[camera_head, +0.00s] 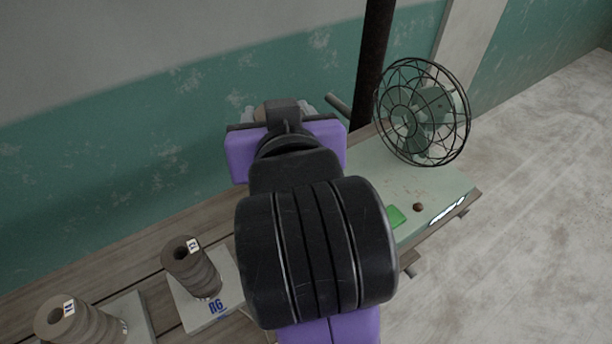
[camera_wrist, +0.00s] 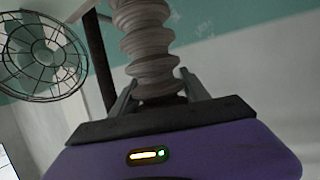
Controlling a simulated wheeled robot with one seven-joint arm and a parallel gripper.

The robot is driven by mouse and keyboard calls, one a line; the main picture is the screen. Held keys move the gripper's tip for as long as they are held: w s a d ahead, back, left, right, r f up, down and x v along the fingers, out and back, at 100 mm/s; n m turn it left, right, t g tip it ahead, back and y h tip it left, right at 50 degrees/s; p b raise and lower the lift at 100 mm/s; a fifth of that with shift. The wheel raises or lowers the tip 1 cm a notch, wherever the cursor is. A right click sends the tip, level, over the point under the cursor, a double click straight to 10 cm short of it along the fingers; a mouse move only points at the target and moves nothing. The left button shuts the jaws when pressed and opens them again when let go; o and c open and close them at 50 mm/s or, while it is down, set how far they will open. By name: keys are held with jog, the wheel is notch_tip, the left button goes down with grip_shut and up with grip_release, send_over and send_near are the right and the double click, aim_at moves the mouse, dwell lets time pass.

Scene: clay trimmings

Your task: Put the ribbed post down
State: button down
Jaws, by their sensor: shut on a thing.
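In the wrist view a grey-brown ribbed post (camera_wrist: 146,42) stands between the two fingers of my gripper (camera_wrist: 158,88). The fingers are shut on its lower part in that view, and its other end runs out of the top of the frame. In the head view my gripper (camera_head: 284,112) is at the far side of the wooden bench, in front of the green wall. My arm hides nearly all of the held post there, and whether it touches anything below cannot be told.
Two similar ribbed posts stand at the lower left, one (camera_head: 190,268) on a pale plate (camera_head: 205,318) marked RG, another (camera_head: 72,322) by a second plate (camera_head: 136,318). A wire-caged fan (camera_head: 422,112), green block (camera_head: 396,216) and brown ball (camera_head: 418,207) are at the right. A dark pole (camera_head: 373,60) rises behind.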

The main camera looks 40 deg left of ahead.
notch_tip(320, 180, down, 17)
jog(key=b, duration=0.1)
jog(key=c, duration=0.5)
grip_release()
jog(key=shift+f, duration=0.1)
jog(key=v, duration=1.2)
